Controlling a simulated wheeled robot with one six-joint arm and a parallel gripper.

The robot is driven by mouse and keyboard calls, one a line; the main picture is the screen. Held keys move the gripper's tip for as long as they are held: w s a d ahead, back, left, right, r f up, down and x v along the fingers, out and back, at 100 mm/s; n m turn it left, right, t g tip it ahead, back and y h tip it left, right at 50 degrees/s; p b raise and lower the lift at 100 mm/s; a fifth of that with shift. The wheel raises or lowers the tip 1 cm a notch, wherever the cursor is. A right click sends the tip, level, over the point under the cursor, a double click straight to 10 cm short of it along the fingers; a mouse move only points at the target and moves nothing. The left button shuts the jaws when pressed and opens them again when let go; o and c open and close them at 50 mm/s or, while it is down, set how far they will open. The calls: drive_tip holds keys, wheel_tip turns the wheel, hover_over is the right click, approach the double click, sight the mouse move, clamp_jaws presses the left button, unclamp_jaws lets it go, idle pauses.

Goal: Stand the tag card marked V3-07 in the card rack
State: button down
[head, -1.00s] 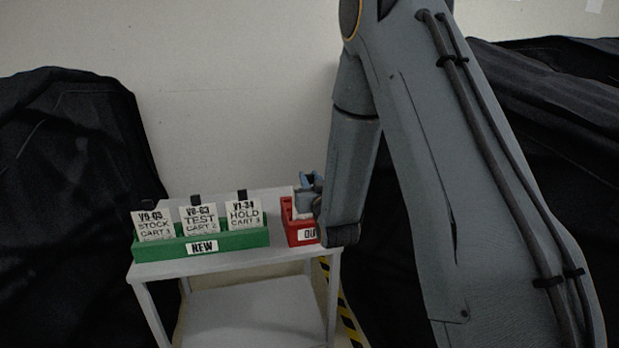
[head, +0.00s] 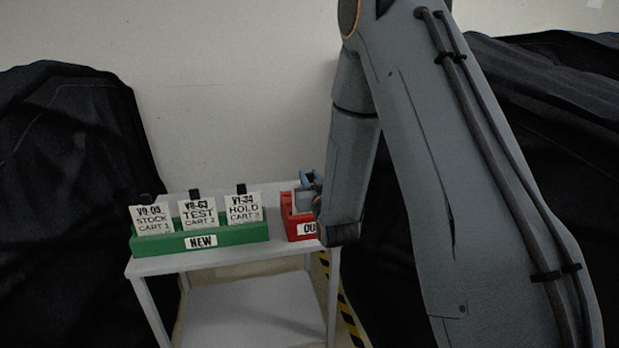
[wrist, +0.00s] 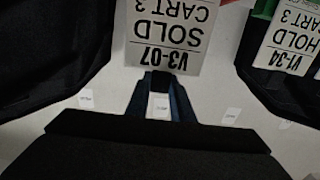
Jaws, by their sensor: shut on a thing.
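My gripper (wrist: 160,84) is shut on the dark tab of the white tag card V3-07 (wrist: 166,36), which reads SOLD CART 3 and appears upside down in the wrist view. The card's far end runs out of that view. In the head view my gripper (head: 311,184) is at the red holder marked OU (head: 291,229), partly behind my arm. Whether the card touches the holder is hidden. A green rack marked NEW (head: 160,246) stands to the left and holds cards V0-03 (head: 151,219), V0-63 (head: 197,215) and V1-34 (head: 243,209) upright.
The rack and red holder stand on a grey cart (head: 281,258) with a lower shelf (head: 258,312). Black-covered carts stand at left (head: 70,190) and right (head: 540,130). A pale wall (head: 220,80) is behind. Yellow-black floor tape (head: 347,312) runs beside the cart.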

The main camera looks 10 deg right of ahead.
drive_tip(key=shift+f+b, duration=0.6)
drive_tip(key=shift+f, duration=0.25)
drive_tip(key=c, duration=1.5)
unclamp_jaws()
drive_tip(key=shift+o, duration=0.2)
drive_tip(key=s+b, duration=0.2)
drive_tip(key=s, duration=0.5)
drive_tip(key=shift+s, duration=0.4)
